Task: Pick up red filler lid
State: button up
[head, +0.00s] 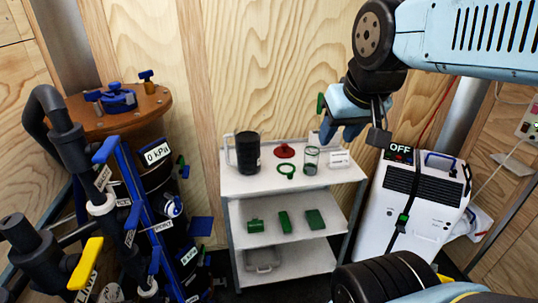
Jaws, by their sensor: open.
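The red filler lid (285,151) lies on the top shelf of the white cart (261,183), near its back edge. It is a small round red disc with a raised middle. A dark jug (247,153) stands to its left and a clear glass (311,161) to its right. A green ring (286,171) lies just in front of it. My gripper (352,134) is open, up and to the right of the lid, over the cart's right end and apart from the lid. I see nothing held between its fingers.
Green blocks (284,222) lie on the middle shelf. A white unit marked OFF (418,203) stands right of the cart. Pipes with blue and yellow handles (88,262) and a round brown-topped vessel (130,112) crowd the left. A wooden wall (270,60) rises behind.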

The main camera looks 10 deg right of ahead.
aim_at(284, 151)
jog(key=z, duration=0.2)
jog(key=i, duration=0.9)
jog(key=u, duration=0.1)
